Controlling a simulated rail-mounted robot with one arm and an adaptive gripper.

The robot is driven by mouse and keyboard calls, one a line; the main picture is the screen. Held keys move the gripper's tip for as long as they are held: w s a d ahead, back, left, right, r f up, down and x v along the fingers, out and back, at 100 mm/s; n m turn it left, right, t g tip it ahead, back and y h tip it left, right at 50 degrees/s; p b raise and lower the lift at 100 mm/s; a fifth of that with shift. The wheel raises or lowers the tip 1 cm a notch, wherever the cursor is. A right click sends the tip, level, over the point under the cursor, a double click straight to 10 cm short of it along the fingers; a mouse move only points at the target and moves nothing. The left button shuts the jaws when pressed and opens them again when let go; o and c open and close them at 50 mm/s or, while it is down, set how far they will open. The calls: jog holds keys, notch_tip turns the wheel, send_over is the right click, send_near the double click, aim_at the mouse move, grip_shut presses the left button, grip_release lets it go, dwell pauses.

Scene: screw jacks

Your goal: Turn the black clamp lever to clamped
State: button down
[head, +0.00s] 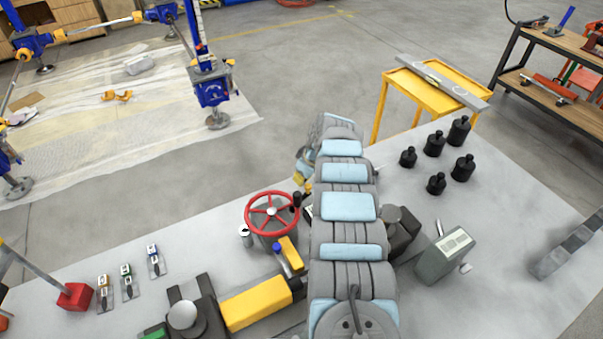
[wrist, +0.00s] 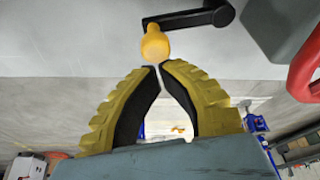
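A black lever (wrist: 190,18) with a round yellow knob (wrist: 155,43) shows at the top of the wrist view, against a light grey surface. My gripper (wrist: 157,66) has yellow ribbed fingers with black pads. The fingertips come together just below the knob in the picture, with almost no gap between them and nothing held. Whether the tips touch the knob I cannot tell. In the head view my gripper (head: 301,181) shows only as a bit of yellow at the left of my arm. The lever cannot be made out there, and my arm covers part of the bench.
A red handwheel (head: 271,213) stands close left of my arm; its rim also shows at the right of the wrist view (wrist: 304,72). A grey box (head: 446,256) and several black weights (head: 436,144) stand on the bench to the right. Bare bench lies around the weights.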

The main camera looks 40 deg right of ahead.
jog(key=shift+s+r+p, duration=0.1)
jog(key=shift+r+p, duration=0.2)
jog(key=shift+p, duration=0.1)
jog(key=p, duration=0.2)
jog(key=m+p, duration=0.1)
jog(key=shift+s+d+p, duration=0.15)
jog(key=shift+s+p, duration=0.15)
jog(key=shift+p, duration=0.05)
jog(key=shift+s+d+f+m+h+p, duration=0.25)
jog(key=shift+s+m+p, duration=0.2)
jog(key=shift+p, duration=0.4)
jog(key=shift+a, duration=0.1)
jog(key=shift+w+f+b, duration=0.15)
jog(key=shift+f+b, duration=0.05)
jog(key=shift+b, duration=0.45)
jog(key=shift+w+b, duration=0.15)
jog(key=shift+b, duration=0.35)
jog(key=w+b, duration=0.1)
jog(key=b, duration=0.1)
jog(key=shift+b, duration=0.35)
jog(key=w+b, duration=0.1)
jog(key=b, duration=0.1)
jog(key=shift+b, duration=0.3)
jog(key=shift+w+b, duration=0.25)
jog(key=shift+b, duration=0.6)
